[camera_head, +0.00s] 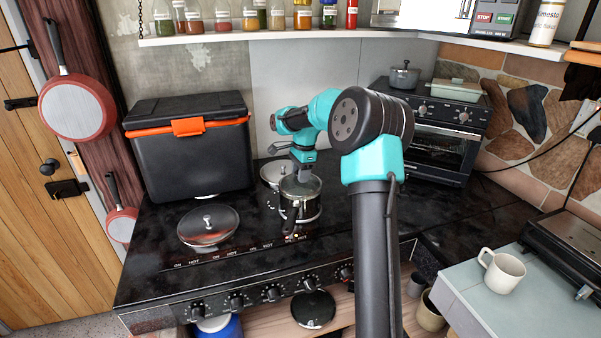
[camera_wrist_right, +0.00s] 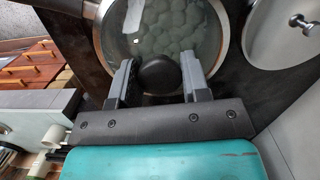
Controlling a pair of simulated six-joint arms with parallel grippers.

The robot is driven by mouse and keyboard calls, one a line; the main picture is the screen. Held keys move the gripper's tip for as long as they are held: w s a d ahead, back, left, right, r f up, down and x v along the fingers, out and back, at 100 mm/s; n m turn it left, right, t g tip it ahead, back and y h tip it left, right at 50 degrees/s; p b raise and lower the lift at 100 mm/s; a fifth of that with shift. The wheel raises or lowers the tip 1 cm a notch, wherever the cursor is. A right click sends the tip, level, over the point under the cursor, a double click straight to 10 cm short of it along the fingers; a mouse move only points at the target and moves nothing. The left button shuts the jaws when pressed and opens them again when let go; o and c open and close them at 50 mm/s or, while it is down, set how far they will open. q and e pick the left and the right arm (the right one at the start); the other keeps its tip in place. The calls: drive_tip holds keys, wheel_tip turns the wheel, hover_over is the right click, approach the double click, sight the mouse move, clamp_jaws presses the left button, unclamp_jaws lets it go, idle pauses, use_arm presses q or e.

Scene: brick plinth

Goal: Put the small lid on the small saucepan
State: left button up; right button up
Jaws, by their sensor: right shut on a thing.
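The small saucepan (camera_head: 301,212) stands on the black stovetop, its dark handle pointing to the front. A clear glass lid (camera_head: 312,187) lies level at its rim; whether it is fully seated I cannot tell. In the right wrist view the glass lid (camera_wrist_right: 196,38) has a round black knob (camera_wrist_right: 157,75), with a bubbly pattern showing through the glass. My right gripper (camera_head: 303,172) reaches down over the saucepan, and its fingers (camera_wrist_right: 157,82) are shut on the knob. The saucepan's handle (camera_wrist_right: 40,18) shows at the upper left there. My left gripper is out of view.
A lidded metal pot (camera_head: 271,170) stands close behind the saucepan; its steel lid (camera_wrist_right: 277,38) is near my right fingers. A larger lidded pan (camera_head: 207,233) is at left. A black cooler (camera_head: 190,155) and toaster oven (camera_head: 436,142) stand behind. A mug (camera_head: 502,272) is at right.

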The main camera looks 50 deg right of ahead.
drive_tip(key=shift+f, duration=0.55)
idle(0.6)
drive_tip(key=o, duration=1.3)
drive_tip(key=shift+r, duration=0.15)
drive_tip(key=r, duration=0.5)
drive_tip(key=d+r, duration=0.1)
drive_tip(key=r, duration=0.5)
drive_tip(key=d+r, duration=0.1)
drive_tip(key=r, duration=0.5)
drive_tip(key=shift+s, duration=0.4)
